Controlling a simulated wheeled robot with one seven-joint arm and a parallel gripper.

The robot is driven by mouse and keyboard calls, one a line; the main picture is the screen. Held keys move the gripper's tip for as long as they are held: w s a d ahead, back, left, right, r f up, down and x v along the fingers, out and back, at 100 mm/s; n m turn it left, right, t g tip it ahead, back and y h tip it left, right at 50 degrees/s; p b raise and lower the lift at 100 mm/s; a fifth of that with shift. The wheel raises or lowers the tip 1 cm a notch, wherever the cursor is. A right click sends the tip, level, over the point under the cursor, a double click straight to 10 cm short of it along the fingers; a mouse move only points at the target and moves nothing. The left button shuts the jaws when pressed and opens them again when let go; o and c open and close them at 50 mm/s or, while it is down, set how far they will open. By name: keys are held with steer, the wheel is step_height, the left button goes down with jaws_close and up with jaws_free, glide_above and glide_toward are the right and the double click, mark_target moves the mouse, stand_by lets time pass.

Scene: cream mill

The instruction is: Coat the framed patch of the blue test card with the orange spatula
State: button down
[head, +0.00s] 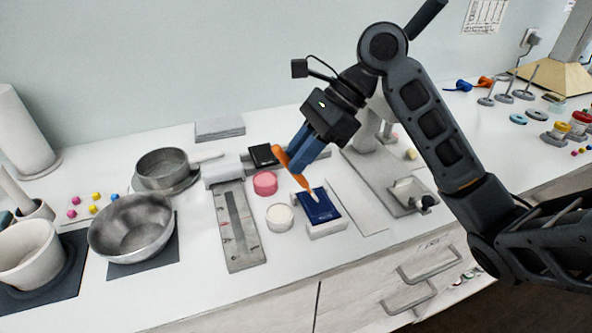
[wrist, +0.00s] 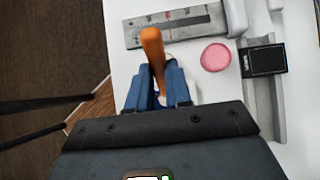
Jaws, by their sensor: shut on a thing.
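The blue test card (head: 326,211) lies on a white block near the front of the counter, in the head view. My gripper (head: 302,149) is above it, its blue fingers shut on the orange spatula (head: 281,157). The spatula is tilted, its lower end reaching down to the card with a whitish smear or blob at the tip; I cannot tell which, nor whether it touches. The framed patch is too small to make out. In the wrist view the spatula handle (wrist: 152,45) rises between my fingers (wrist: 158,88), and the card is mostly hidden.
A white round jar (head: 280,217) and a pink round jar (head: 265,183) stand left of the card. A grey gauge plate (head: 239,228) lies further left, then a metal bowl (head: 132,228). A white strip (head: 357,200) and a grey stand (head: 388,180) are right.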

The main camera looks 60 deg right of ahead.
steer(key=shift+f, duration=0.4)
steer(key=shift+f, duration=0.15)
stand_by(1.0)
steer(key=shift+s+a, duration=0.1)
steer(key=shift+s, duration=0.05)
steer(key=shift+w+p, duration=0.2)
steer(key=shift+p, duration=1.75)
steer(key=shift+w+d+r+p, duration=0.25)
steer(key=shift+w+d+p, duration=0.05)
steer(key=shift+w+p, duration=0.15)
steer(key=shift+w+d+f, duration=0.25)
steer(key=shift+w+d, duration=0.35)
steer(key=shift+w, duration=0.15)
